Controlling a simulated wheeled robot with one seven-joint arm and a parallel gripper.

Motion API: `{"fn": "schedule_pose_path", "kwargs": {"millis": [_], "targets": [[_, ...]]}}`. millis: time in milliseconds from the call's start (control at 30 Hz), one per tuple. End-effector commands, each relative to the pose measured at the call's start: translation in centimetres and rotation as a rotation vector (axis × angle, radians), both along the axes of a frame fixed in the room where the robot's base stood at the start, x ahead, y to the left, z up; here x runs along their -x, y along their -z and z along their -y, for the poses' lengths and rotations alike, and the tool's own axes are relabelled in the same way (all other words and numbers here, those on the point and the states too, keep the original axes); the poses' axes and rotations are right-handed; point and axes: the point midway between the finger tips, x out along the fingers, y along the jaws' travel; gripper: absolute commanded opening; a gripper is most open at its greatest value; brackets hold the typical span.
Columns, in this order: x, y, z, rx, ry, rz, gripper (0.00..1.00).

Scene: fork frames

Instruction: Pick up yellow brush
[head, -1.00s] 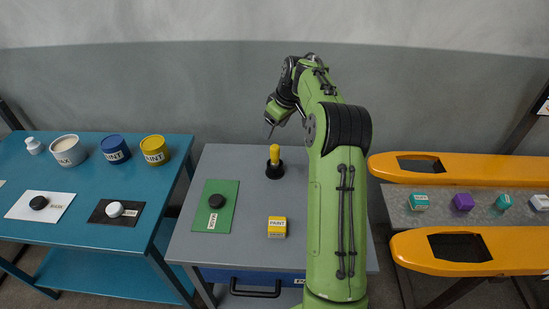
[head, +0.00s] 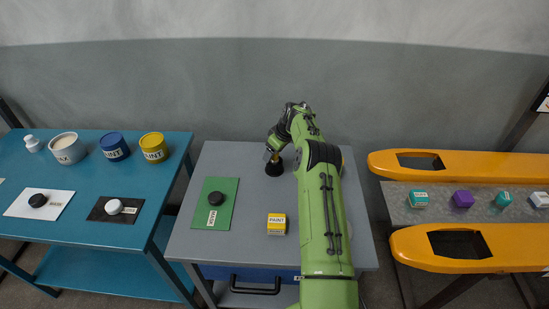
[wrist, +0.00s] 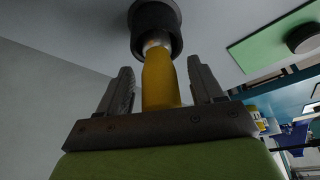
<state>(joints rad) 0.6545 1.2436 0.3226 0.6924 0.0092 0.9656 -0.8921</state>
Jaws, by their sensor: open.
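The yellow brush (wrist: 160,80) stands with its pale neck in a round black holder (head: 275,169) on the grey table (head: 255,205). In the wrist view the holder (wrist: 154,28) is at the top. My gripper (wrist: 160,70) is open, with one finger on each side of the yellow handle. Gaps show between the handle and both fingers, so it is not gripped. In the head view my gripper (head: 271,154) is just above the holder and hides most of the brush.
A yellow paint box (head: 277,224) and a green mat (head: 214,205) with a black disc (head: 216,198) lie nearer the front. A blue table (head: 95,180) with paint cans stands left. Orange frames (head: 480,167) surround small blocks at right. The wall is behind.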

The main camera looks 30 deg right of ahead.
Motion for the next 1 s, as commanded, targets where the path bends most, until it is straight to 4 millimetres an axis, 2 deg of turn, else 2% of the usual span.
{"fn": "schedule_pose_path", "kwargs": {"millis": [100, 300, 667, 867, 1000], "targets": [[-0.5, 1.2, -0.2, 0.001, 0.001, 0.000, 0.66], [-0.5, 1.2, -0.1, 0.001, 0.000, 0.000, 0.66], [-0.5, 1.2, -0.2, 0.000, 0.000, 0.000, 0.11], [-0.5, 1.1, -0.2, 0.001, 0.000, 0.001, 0.10], [-0.6, -0.8, -0.1, 0.003, 0.000, 0.005, 0.10]]}}
